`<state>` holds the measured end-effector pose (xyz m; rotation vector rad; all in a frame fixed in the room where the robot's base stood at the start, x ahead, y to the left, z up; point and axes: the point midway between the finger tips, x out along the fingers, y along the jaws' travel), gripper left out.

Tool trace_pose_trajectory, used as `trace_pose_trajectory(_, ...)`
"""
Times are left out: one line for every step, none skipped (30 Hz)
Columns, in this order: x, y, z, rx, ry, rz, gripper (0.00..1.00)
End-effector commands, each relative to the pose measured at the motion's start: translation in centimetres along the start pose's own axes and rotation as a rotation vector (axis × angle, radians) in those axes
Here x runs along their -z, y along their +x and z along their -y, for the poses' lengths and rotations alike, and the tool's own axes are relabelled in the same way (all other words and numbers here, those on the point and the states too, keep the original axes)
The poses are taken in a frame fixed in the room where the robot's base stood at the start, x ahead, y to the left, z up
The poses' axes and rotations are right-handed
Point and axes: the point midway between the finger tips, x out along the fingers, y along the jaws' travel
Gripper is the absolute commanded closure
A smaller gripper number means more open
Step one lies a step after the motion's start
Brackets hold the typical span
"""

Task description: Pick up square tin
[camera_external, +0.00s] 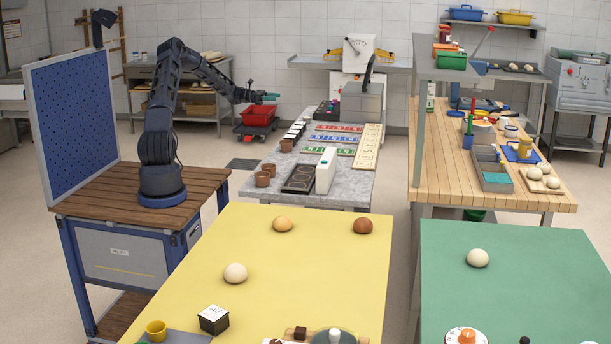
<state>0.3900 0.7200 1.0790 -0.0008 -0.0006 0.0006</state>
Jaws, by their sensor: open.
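No object is plainly a square tin; I cannot tell which one it is. A small box with dark sides and a white marked top (214,319) stands on the yellow table at the front left. A grey box-shaped thing (361,104) stands at the far end of the grey table. My gripper (271,96) is open, with teal fingertips, and points right. In the picture it shows above the grey table's far left side, just above a red crate (258,117). It looks empty and far from the dark-sided box.
The grey table (350,190) holds a white carton (326,171), a dark tray (300,179), brown pots (263,179) and coloured panels (331,139). Dough balls (235,273) lie on the yellow table (310,260), whose middle is mostly clear. A blue perforated board (72,113) stands left of my arm.

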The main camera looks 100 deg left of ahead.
Motion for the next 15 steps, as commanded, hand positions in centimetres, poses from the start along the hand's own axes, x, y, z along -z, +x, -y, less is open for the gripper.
trace_pose_trajectory(2.7, 0.0, 0.0, 0.000, -0.008, 0.003, 0.35)
trace_pose_trajectory(4.1, 0.0, 0.0, 0.000, -0.008, 0.002, 0.35)
trace_pose_trajectory(5.9, 0.0, 0.0, 0.000, -0.007, 0.003, 0.35)
trace_pose_trajectory(7.2, 0.0, 0.0, 0.000, -0.008, 0.003, 0.35)
trace_pose_trajectory(8.5, 0.0, 0.0, 0.000, -0.007, 0.003, 0.35)
trace_pose_trajectory(10.3, 0.0, 0.0, 0.000, -0.007, 0.003, 0.35)
trace_pose_trajectory(11.5, 0.0, 0.0, -0.001, -0.006, 0.002, 0.35)
trace_pose_trajectory(12.7, 0.0, 0.0, -0.001, -0.005, 0.002, 0.35)
trace_pose_trajectory(14.2, 0.0, 0.0, -0.001, -0.005, 0.002, 0.35)
trace_pose_trajectory(15.3, 0.0, 0.0, -0.001, -0.004, 0.002, 0.35)
trace_pose_trajectory(16.3, 0.0, 0.0, 0.000, -0.004, 0.002, 0.35)
trace_pose_trajectory(17.4, 0.0, 0.0, -0.001, -0.004, 0.002, 0.35)
trace_pose_trajectory(18.2, 0.0, 0.0, -0.001, -0.003, 0.002, 0.35)
trace_pose_trajectory(18.9, 0.0, 0.0, -0.001, -0.002, 0.001, 0.35)
trace_pose_trajectory(19.6, 0.0, -0.1, -0.001, -0.001, 0.000, 0.35)
